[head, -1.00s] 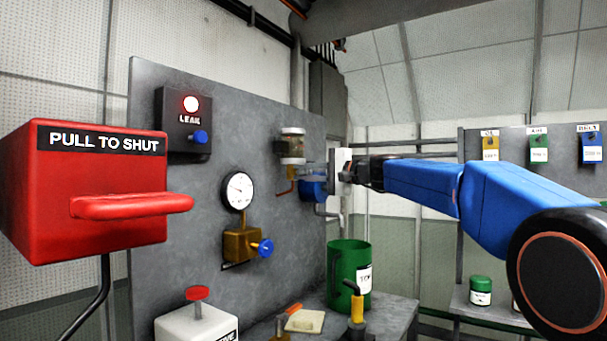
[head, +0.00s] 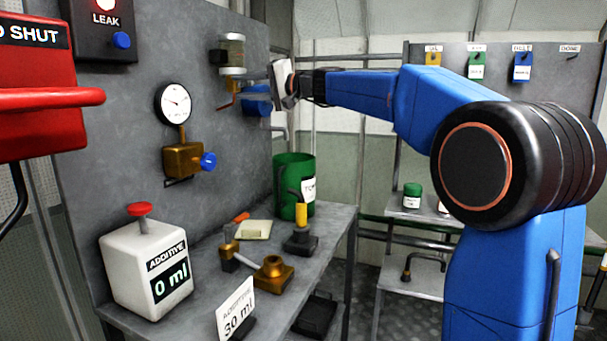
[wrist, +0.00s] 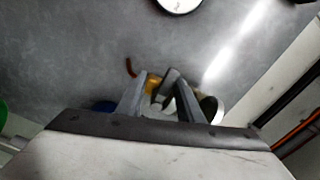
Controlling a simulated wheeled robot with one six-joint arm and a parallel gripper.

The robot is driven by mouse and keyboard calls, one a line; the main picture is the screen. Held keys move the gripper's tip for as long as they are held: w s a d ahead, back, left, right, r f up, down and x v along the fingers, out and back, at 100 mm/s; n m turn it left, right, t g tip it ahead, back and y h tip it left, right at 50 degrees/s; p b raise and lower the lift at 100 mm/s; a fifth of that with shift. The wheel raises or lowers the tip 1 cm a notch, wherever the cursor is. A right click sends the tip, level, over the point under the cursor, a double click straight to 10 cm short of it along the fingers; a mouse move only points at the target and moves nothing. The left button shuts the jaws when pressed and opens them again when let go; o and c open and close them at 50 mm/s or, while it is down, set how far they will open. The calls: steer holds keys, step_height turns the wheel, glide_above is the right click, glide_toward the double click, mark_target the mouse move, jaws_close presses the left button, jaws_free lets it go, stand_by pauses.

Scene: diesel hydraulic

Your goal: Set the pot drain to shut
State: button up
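The pot is a small clear bowl with a metal cap (head: 232,50) high on the grey panel's right part. A brass fitting sits under it, with a red-orange lever (head: 225,107) slanting down to the left. My gripper (head: 242,97) is level with this fitting, its fingers pointing left and partly overlapping it. In the wrist view my gripper (wrist: 158,78) has its fingers apart. The brass fitting (wrist: 153,84) shows between them and the red lever (wrist: 131,67) just beyond the left finger. Contact cannot be told.
A blue cylinder (head: 257,99) is close beside the fingers. Left on the panel are a gauge (head: 174,103) and a brass valve with blue knob (head: 208,160). Below, the bench holds a green bucket (head: 291,175) and a white additive box (head: 150,272) reading 0 ml.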

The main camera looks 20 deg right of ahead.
steer(key=n, duration=0.4)
steer(key=w+d+f+n, duration=0.1)
steer(key=n, duration=0.3)
steer(key=w+f+n, duration=0.1)
steer(key=n, duration=0.3)
steer(key=shift+d+f, duration=0.1)
steer(key=shift+d, duration=0.25)
steer(key=v, duration=1.8)
steer(key=s+a+f+m+g+h, duration=0.1)
steer(key=s+a+f+h, duration=0.1)
steer(key=s+f, duration=0.5)
steer(key=s+a+f+m+g+h, duration=0.2)
steer(key=s+f+h, duration=0.1)
steer(key=s+f, duration=0.5)
steer(key=shift+a+f+m+g, duration=0.3)
steer(key=shift+a+f, duration=0.05)
steer(key=shift+f, duration=1.25)
steer(key=w+d+r+n+t+y, duration=0.25)
steer(key=w+r+t+y, duration=0.2)
steer(key=w+r, duration=1.2)
steer(key=s+a+r+x, duration=0.1)
steer(key=x, duration=1.4)
steer(key=shift+g, duration=0.45)
